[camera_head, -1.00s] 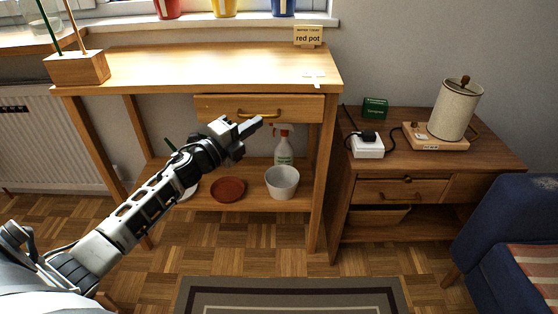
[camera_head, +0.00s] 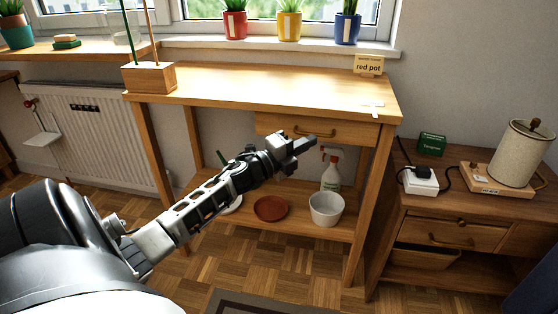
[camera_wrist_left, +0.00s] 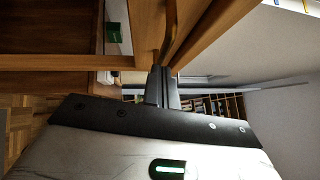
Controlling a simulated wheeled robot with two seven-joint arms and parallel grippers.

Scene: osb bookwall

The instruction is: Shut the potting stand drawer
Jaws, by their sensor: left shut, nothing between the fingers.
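The potting stand (camera_head: 240,82) is a light wooden table with a low shelf. Its drawer (camera_head: 368,135) sits under the right half of the top, with a brass-coloured bow handle (camera_head: 325,133). The drawer front lies close under the top's front edge; I cannot tell whether a small gap is left. My left gripper (camera_head: 310,144) is shut and empty, its fingertips in front of the drawer by the handle, covering part of the front's lower edge. In the left wrist view the shut fingers (camera_wrist_left: 162,85) are right at the wooden front; contact is unclear. My right gripper is not seen.
On the stand's shelf are a red saucer (camera_head: 271,208), a white pot (camera_head: 326,209) and a spray bottle (camera_head: 331,172). A wooden block with sticks (camera_head: 149,77) and a "red pot" card (camera_head: 369,66) stand on top. A brown cabinet (camera_head: 450,235) is at right.

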